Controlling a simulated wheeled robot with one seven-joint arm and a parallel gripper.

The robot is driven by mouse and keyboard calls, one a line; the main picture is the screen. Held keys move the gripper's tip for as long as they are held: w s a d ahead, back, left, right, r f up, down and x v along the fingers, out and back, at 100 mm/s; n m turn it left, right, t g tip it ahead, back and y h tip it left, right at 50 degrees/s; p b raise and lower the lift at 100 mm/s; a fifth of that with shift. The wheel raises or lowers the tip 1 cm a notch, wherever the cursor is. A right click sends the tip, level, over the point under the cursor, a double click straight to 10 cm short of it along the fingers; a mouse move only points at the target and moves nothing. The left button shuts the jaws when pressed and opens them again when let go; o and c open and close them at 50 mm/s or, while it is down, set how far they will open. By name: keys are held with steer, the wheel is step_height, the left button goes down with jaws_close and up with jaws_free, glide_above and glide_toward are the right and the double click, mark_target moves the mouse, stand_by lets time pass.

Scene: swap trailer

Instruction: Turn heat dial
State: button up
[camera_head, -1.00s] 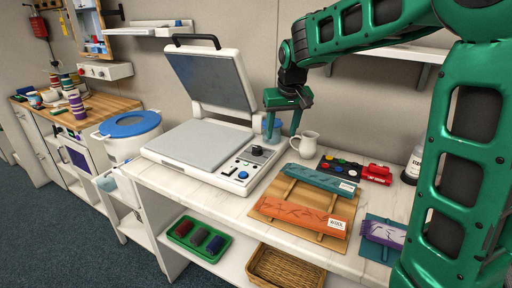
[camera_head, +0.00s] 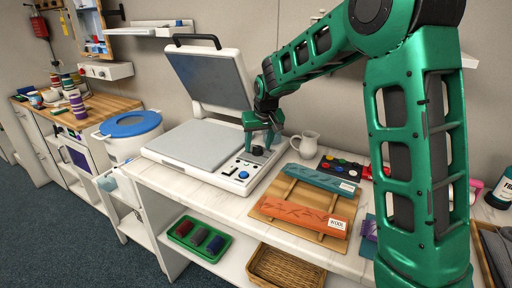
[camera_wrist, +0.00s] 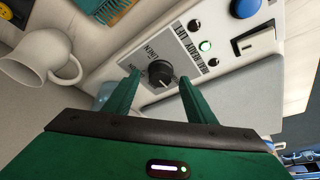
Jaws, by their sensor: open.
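The heat press (camera_head: 195,145) stands on the white counter with its lid raised. Its control panel carries a black heat dial (camera_wrist: 160,73), seen in the wrist view between my two fingers. In the head view the dial (camera_head: 257,151) is partly hidden by my gripper (camera_head: 259,144). My gripper also shows in the wrist view (camera_wrist: 158,82), open, with one finger on each side of the dial and a gap on both sides. I cannot tell whether the fingertips touch the panel. Labels, a lit green button, a blue button and a slider lie beside the dial.
A white jug (camera_head: 306,144) stands close to the right of the press. A wooden board (camera_head: 268,205) with teal and orange pieces lies in front of it. A white tub with a blue lid (camera_head: 129,124) stands to the left.

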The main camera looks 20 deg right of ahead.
steer(key=shift+w+f, duration=0.15)
steer(key=shift+f, duration=0.25)
